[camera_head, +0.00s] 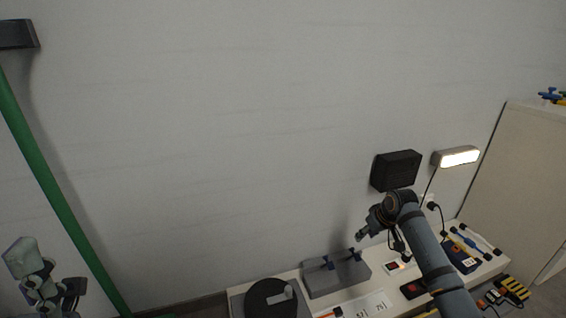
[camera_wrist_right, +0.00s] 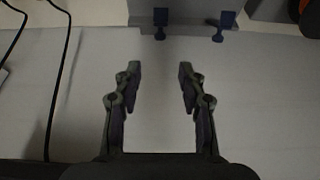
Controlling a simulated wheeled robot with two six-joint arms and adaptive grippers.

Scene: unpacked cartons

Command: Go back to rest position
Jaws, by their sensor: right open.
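My right gripper (camera_head: 362,246) hangs above the workbench at the lower right of the head view, beside the grey block with blue knobs (camera_head: 336,277). In the right wrist view, my right gripper (camera_wrist_right: 160,82) has its two fingers spread apart with nothing between them. The blue knobs (camera_wrist_right: 160,18) show beyond the fingertips, apart from them. At the lower left of the head view are pale arm parts with a dark end, which look like my left gripper (camera_head: 72,290); its fingers are too small and unclear to read.
Black cables run near my right arm. A black box (camera_head: 396,170) and a lit lamp (camera_head: 458,157) are on the wall. A green pole (camera_head: 50,175) stands left.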

